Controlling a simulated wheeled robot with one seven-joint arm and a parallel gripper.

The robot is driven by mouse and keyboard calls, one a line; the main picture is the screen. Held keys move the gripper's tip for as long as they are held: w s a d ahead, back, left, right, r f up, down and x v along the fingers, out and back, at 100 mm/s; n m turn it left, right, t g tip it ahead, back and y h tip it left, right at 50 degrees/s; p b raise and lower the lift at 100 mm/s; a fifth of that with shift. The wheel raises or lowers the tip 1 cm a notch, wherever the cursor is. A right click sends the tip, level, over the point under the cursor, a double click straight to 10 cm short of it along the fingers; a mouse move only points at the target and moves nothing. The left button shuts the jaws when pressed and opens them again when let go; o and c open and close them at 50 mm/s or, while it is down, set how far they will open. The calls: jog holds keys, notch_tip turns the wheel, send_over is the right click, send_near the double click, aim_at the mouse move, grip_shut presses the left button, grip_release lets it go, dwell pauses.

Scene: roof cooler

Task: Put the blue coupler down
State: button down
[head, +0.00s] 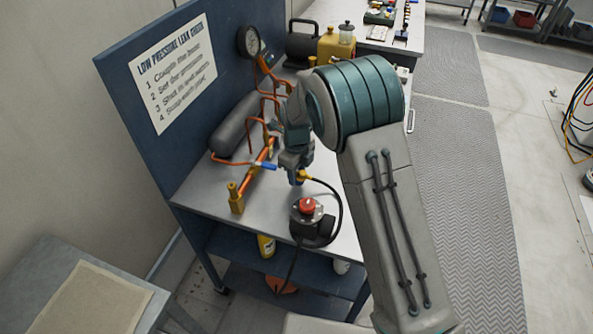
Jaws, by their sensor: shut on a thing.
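My gripper (294,166) points down over the front of the bench and is shut on the blue coupler (293,178). Only a small blue part of the coupler shows below the fingers; the rest is hidden by the gripper. A brass fitting (303,176) sits beside it, with a black hose (338,200) running from there down to the right. The coupler appears just above the bench top (265,205); I cannot tell whether it touches it.
A dark pump-like unit with a red top (307,206) stands close in front. A brass and copper pipe rig (237,198) with a blue lever (262,165) is to the left, near a grey cylinder (235,128). A yellow container (335,48) stands behind. Bare bench shows front left.

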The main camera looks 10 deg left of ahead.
jog(key=shift+f+b, duration=0.4)
jog(key=shift+f, duration=0.2)
jog(key=c, duration=1)
grip_release()
jog(key=shift+o, duration=0.2)
